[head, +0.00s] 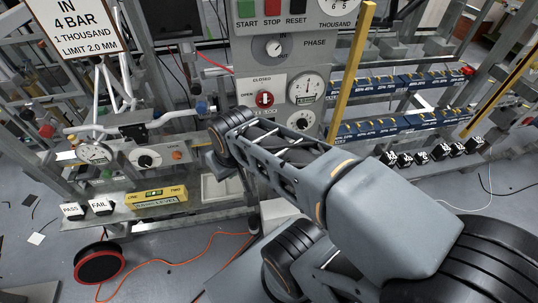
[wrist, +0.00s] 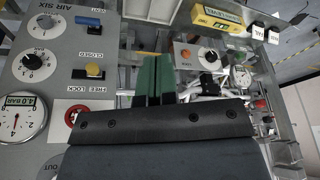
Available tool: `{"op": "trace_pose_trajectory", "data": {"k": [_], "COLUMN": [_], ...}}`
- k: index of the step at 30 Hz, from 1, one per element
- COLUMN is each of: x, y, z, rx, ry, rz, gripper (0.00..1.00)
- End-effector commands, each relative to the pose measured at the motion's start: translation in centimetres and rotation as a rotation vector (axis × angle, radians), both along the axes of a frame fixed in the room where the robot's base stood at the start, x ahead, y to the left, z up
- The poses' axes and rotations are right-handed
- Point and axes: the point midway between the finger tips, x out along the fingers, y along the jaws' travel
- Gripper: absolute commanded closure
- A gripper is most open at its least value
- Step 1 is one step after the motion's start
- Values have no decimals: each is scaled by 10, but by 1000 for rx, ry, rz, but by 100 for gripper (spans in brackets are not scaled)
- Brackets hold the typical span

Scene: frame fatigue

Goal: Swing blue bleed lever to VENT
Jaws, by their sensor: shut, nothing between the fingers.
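A blue handle (wrist: 88,21) sits on the grey panel (wrist: 45,85) at upper left in the wrist view. A yellow handle (wrist: 95,71) lies between the blue handle and a red knob (wrist: 75,113). In the head view my arm hides the panel below the red knob (head: 265,99), and the fingers cannot be made out.
A pressure gauge (wrist: 22,118) and black dials (wrist: 32,62) share the panel. In the head view a small blue cap (head: 201,107) stands on the bench side. A yellow level (head: 157,197) and PASS and FAIL blocks (head: 87,208) lie on the lower shelf. A yellow upright (head: 349,70) stands right of the panel.

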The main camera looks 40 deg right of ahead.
Motion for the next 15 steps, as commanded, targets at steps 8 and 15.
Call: {"op": "trace_pose_trajectory", "data": {"k": [8, 15], "x": [54, 89], "y": [-70, -160], "z": [-34, -74], "rx": [1, 2], "ry": [19, 29], "rz": [-203, -394], "gripper": [100, 100]}}
